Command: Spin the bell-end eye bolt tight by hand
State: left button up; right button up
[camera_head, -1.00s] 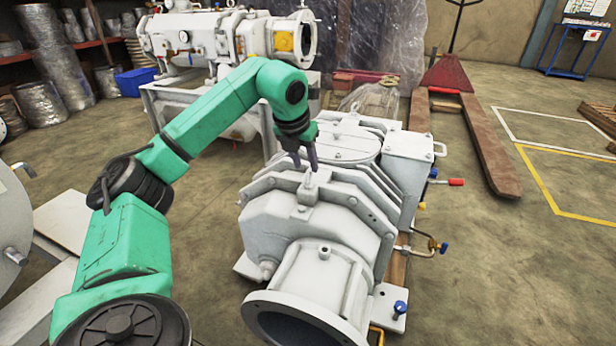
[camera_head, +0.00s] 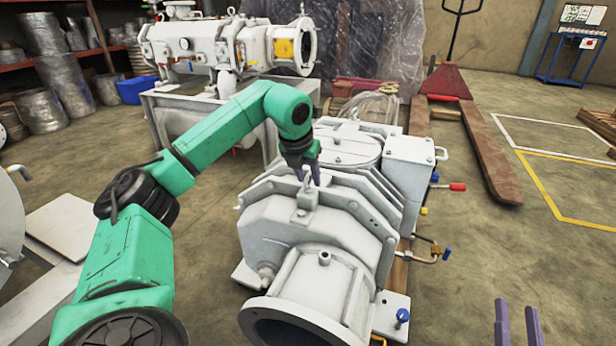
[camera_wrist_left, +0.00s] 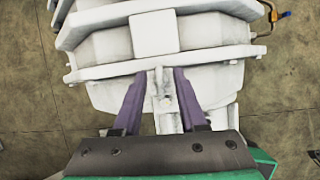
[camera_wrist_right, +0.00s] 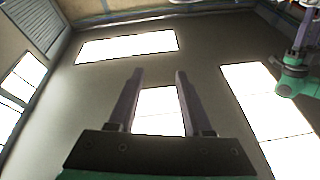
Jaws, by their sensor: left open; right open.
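The white vacuum pump (camera_head: 300,225) stands in the middle of the head view, its round flanged end towards me. A pale eye bolt (camera_head: 304,198) stands upright on the raised lug at this near end. My left gripper (camera_head: 309,180) is just above and around the eye bolt's top, fingers pointing down. In the left wrist view the open purple fingers (camera_wrist_left: 165,75) straddle a small pale part that looks like the eye bolt (camera_wrist_left: 164,100); contact cannot be told. My right gripper (camera_head: 517,304) is open and empty at the lower right, fingers up. The right wrist view (camera_wrist_right: 158,75) shows it facing bright ceiling panels.
A second white machine (camera_head: 215,45) on a stand (camera_head: 180,115) is behind. A red pallet truck (camera_head: 480,130) stands at the back right. Valves with coloured handles (camera_head: 435,253) stick out at the pump's right side.

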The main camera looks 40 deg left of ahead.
pick_arm(q)
grip_shut()
